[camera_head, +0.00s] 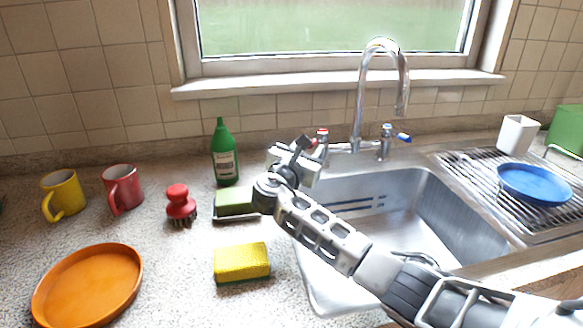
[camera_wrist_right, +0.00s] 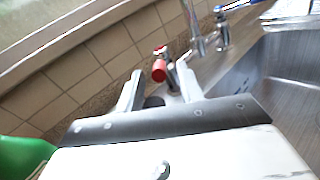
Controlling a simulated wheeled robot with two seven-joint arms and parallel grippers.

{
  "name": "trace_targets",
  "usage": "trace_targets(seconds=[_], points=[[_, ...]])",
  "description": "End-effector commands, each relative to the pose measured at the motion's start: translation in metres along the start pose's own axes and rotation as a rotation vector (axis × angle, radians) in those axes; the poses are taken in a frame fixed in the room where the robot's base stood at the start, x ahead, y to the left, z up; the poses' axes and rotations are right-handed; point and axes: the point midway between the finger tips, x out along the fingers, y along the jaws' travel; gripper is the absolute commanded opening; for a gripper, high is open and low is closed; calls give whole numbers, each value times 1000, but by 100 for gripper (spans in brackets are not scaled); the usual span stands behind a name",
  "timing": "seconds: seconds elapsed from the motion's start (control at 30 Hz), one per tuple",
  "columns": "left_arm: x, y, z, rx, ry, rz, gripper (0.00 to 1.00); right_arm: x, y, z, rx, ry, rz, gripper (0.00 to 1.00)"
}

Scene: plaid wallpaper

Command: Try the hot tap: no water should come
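The chrome tap (camera_head: 359,100) with a tall curved spout stands behind the sink. Its hot tap (camera_head: 322,135) has a red top and a red lever, and also shows in the right wrist view (camera_wrist_right: 159,69). The blue-marked cold tap (camera_head: 402,137) is on the right. My right gripper (camera_head: 306,147) is close in front and to the left of the hot tap. In the right wrist view its two fingers (camera_wrist_right: 158,84) are apart, with the red lever just beyond and between their tips. I cannot tell whether they touch it. No water shows under the spout. My left gripper is not in view.
The sink (camera_head: 430,205) lies below my right arm. A green bottle (camera_head: 225,155), a green sponge (camera_head: 234,200) in a holder, a red brush (camera_head: 180,205) and a yellow sponge (camera_head: 242,262) stand left of it. A rack (camera_head: 480,170) holds a blue plate (camera_head: 535,184) at right.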

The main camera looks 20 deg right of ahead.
Motion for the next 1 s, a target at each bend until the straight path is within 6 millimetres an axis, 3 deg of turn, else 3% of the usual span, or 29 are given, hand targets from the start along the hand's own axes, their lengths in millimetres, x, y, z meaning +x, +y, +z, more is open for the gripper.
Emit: trace_targets(seconds=[0.3,0.5,0.7,1.0], points=[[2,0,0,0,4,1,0,-80,0,-2,2,5,4,37],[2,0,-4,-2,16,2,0,-113,0,-1,1,3,2,37],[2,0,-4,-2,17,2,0,-126,0,-1,1,3,0,37],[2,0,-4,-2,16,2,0,-127,0,0,0,2,0,37]])
